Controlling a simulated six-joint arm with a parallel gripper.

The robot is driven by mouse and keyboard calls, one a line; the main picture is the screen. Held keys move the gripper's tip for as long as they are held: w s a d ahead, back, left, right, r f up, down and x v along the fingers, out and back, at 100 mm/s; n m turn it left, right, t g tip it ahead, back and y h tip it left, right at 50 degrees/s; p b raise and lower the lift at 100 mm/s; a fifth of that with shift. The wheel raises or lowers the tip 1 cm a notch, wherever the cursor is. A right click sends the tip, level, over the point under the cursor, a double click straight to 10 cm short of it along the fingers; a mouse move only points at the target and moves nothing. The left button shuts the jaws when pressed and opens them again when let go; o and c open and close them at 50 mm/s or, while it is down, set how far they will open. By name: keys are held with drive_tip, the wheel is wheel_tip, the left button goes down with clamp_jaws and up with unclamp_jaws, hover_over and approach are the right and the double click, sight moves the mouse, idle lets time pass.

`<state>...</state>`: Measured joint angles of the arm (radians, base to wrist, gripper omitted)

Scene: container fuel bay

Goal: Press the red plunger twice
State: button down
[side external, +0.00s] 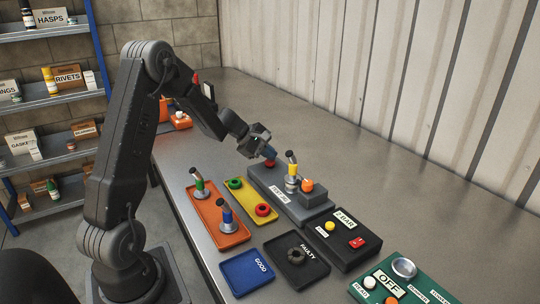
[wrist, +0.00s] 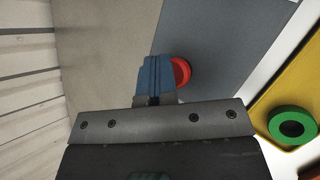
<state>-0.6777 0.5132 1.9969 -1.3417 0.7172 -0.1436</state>
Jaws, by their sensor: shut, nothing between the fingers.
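The red plunger (wrist: 182,72) shows in the wrist view as a round red disc on the grey block (wrist: 225,40), partly hidden behind my fingers. In the side view only a small bit of red (side external: 270,163) shows at the far left end of the grey block (side external: 262,180). My gripper (side external: 269,152) points down at that end with its blue fingertips directly over or against the plunger. I cannot tell whether they touch it. In the wrist view the fingers of my gripper (wrist: 156,72) are together and hold nothing.
A yellow-collared nozzle (side external: 291,170) and an orange knob (side external: 307,185) stand farther along the block. Nearby are the orange tray (side external: 222,240), the yellow tray (side external: 250,196), the black 2 BAR box (side external: 335,248) and the green panel (side external: 425,285).

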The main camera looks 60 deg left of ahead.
sight(269, 161)
drive_tip(key=shift+r, duration=1.8)
drive_tip(key=shift+r, duration=2.5)
drive_tip(key=s+d+r+m+g, duration=0.1)
drive_tip(key=s+d+r+m, duration=0.2)
drive_tip(key=d, duration=0.4)
drive_tip(key=s+d+r+m+g, duration=0.1)
drive_tip(key=s+d+r+m, duration=0.1)
drive_tip(key=s+d+m, duration=0.3)
drive_tip(key=s+d+r+m+g, duration=0.15)
drive_tip(key=d+m, duration=0.25)
drive_tip(key=d, duration=0.4)
drive_tip(key=s+d+m+y, duration=0.2)
drive_tip(key=s+m, duration=0.3)
drive_tip(key=s, duration=0.3)
drive_tip(key=s+d+f+m+y, duration=0.1)
drive_tip(key=s+d+m, duration=0.3)
drive_tip(key=s, duration=0.3)
drive_tip(key=shift+s+m+t+y, duration=0.35)
drive_tip(key=shift+s+m+y, duration=0.05)
drive_tip(key=shift+m, duration=0.2)
